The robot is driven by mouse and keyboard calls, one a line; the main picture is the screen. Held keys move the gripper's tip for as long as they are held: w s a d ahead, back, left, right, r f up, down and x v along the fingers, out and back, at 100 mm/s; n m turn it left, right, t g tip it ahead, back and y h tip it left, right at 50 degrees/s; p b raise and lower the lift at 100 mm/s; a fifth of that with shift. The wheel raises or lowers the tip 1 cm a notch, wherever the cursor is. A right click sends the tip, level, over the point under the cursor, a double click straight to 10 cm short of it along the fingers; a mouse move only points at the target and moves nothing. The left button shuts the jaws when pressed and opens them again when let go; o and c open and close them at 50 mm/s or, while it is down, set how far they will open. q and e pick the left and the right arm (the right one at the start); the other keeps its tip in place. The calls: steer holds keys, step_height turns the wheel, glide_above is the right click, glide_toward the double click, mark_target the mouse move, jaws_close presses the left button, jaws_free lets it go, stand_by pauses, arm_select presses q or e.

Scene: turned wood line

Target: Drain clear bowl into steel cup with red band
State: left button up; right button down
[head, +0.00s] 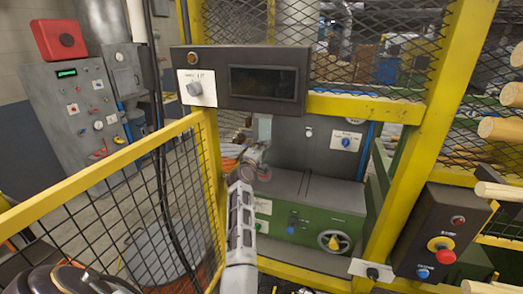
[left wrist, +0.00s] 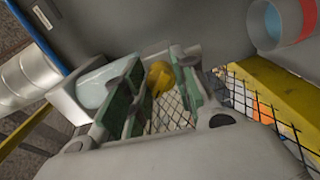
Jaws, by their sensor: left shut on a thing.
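My left gripper (head: 247,160) reaches up at the middle of the head view, in front of the grey and green machine. In the left wrist view its two fingers (left wrist: 155,92) stand a little apart and are shut on the clear bowl. The bowl is see-through, and I cannot pick out its outline or its contents. The steel cup with the red band (left wrist: 309,18) shows at the top right corner of the left wrist view, partly cut off, with a pale blue inside. It is apart from the fingers. My right gripper is not in view.
A yellow-framed mesh fence (head: 110,165) stands at the left. A yellow post (head: 410,150) rises at the right, with a dark button box (head: 440,238) beside it. A dark panel (head: 250,78) hangs above my gripper. Wooden rods (head: 500,130) stick in from the right.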

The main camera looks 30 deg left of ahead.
arm_select(q)
steer(key=shift+f, duration=0.1)
steer(key=o, duration=1)
steer(key=shift+m, duration=0.3)
